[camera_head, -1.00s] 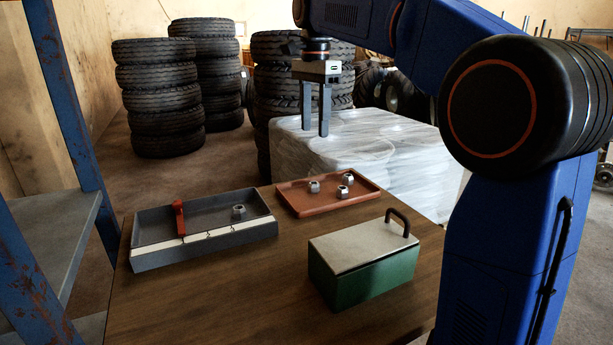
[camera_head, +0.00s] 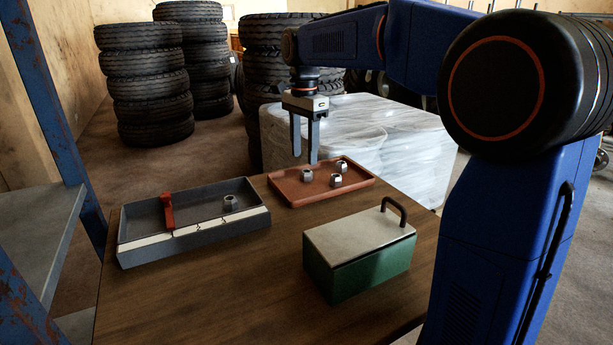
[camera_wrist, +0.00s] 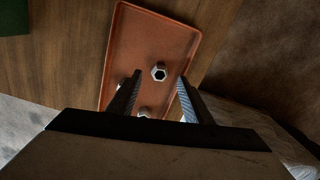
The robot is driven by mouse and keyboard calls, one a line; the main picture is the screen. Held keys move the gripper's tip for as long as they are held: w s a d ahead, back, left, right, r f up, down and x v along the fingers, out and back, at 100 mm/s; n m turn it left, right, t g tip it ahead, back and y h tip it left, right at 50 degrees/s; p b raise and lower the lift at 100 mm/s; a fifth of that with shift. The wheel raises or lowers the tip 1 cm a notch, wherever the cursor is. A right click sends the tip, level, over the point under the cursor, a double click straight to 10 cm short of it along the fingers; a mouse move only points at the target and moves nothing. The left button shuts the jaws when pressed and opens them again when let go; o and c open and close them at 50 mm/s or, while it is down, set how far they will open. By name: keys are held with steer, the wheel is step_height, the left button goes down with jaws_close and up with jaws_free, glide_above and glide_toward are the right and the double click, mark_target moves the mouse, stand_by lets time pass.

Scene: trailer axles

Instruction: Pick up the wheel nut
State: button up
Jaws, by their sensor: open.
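Several wheel nuts are in view. Three silver hex nuts stand in the orange tray (camera_head: 290,201): one at the left (camera_head: 306,175), one at the front right (camera_head: 336,180) and one at the back right (camera_head: 341,166). Another nut (camera_head: 229,203) sits in the grey tray (camera_head: 130,255). My gripper (camera_head: 304,160) is open and empty, pointing down above the orange tray's back left part. In the wrist view, one nut (camera_wrist: 158,72) lies beyond the space between the fingers. Another nut (camera_wrist: 145,112) is partly covered by the gripper, and a third is mostly hidden behind the left finger.
The grey tray has a red upright piece (camera_head: 167,212) and a marked pale front edge. A green box (camera_head: 350,272) with a grey lid and dark handle stands at the front right of the wooden table (camera_head: 215,300). A blue post (camera_head: 60,120) rises at the left.

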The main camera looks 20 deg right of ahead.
mark_target(305, 171)
steer(key=shift+w+d+f, duration=0.1)
steer(key=shift+d+f, duration=0.05)
steer(key=shift+f, duration=2.7)
jaws_close()
